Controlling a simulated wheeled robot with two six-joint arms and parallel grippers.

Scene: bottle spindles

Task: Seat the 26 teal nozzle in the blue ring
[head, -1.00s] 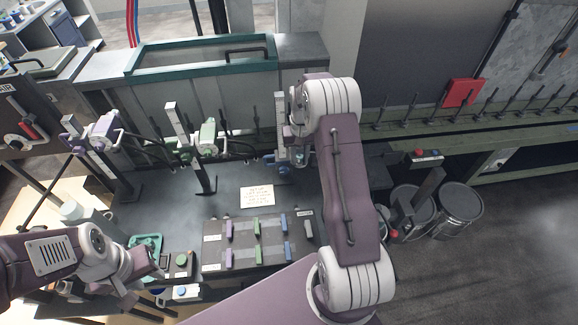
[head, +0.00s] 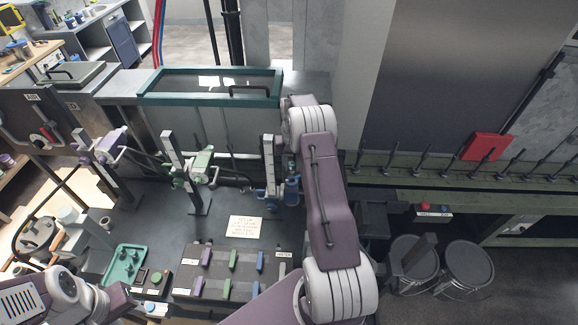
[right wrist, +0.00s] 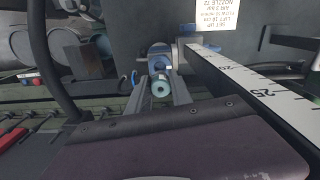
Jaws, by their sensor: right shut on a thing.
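In the right wrist view, my right gripper (right wrist: 161,93) is shut on the teal nozzle (right wrist: 161,86), a small pale teal cylinder with a dark central hole. The blue ring (right wrist: 159,55) is right behind the nozzle in that view, in line with it; whether they touch I cannot tell. In the head view, the blue ring (head: 291,190) is on the upright scaled stand (head: 268,165) beside my right arm. My right forearm mostly hides the gripper there. My left arm is at the lower left, and its fingers are not clear.
Purple (head: 108,148) and green (head: 201,160) clamps stand on posts to the left. A teal tray (head: 113,278) and a dark board with coloured blocks (head: 192,270) lie in front. A paper note (head: 245,227) lies behind the board. The scaled post (right wrist: 250,82) runs close right of the gripper.

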